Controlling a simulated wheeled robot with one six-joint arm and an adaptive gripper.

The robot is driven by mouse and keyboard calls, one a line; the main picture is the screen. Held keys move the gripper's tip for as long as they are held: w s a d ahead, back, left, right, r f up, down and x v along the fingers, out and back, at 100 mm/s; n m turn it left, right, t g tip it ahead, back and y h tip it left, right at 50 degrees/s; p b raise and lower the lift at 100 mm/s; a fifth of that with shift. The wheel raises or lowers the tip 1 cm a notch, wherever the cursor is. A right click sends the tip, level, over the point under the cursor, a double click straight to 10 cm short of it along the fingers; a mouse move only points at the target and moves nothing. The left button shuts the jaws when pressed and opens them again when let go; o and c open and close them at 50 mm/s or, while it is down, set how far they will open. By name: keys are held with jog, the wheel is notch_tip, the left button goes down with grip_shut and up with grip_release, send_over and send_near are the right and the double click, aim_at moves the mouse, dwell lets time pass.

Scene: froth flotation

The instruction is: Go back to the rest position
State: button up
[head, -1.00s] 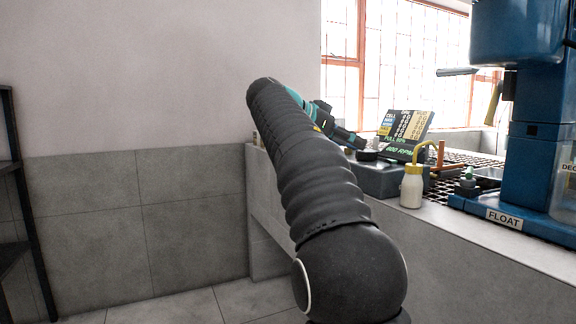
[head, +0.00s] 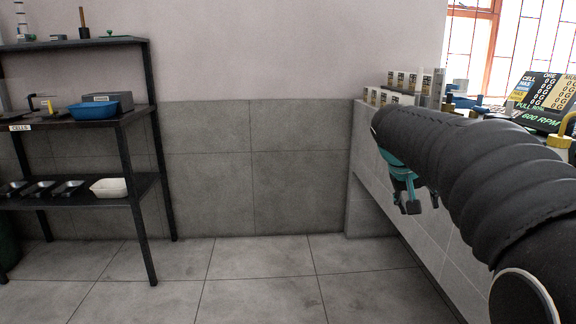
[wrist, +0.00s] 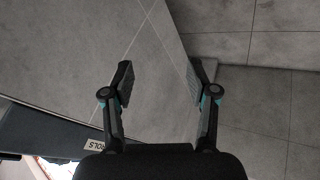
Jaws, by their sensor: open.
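My gripper (head: 422,206) hangs pointing down at the end of my dark sleeved arm, on the right of the head view, in front of the tiled bench side. In the wrist view my gripper (wrist: 158,84) has its two fingers spread apart with nothing between them. Tiled surfaces lie beyond the fingers. The arm hides part of the bench and what stands on it.
A black shelf rack (head: 140,125) on the left holds a blue tub (head: 93,110), a white tray (head: 109,188) and several dark trays. The tiled floor (head: 255,275) between rack and bench is clear. White-labelled containers (head: 405,80) and a display board (head: 543,100) are on the bench.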

jog(key=s+a+f+n+y, duration=0.1)
jog(key=s+a+f, duration=0.3)
jog(key=s, duration=0.5)
jog(key=s+a+f+n+t+y, duration=0.1)
jog(key=s+a+f, duration=0.3)
jog(key=s, duration=0.5)
jog(key=s+a+f+y, duration=0.3)
jog(key=s+a+f, duration=0.1)
jog(key=s, duration=0.6)
jog(key=shift+a+f+n+t+y, duration=0.3)
jog(key=shift+a+f+n+t, duration=0.1)
jog(key=shift+f, duration=0.05)
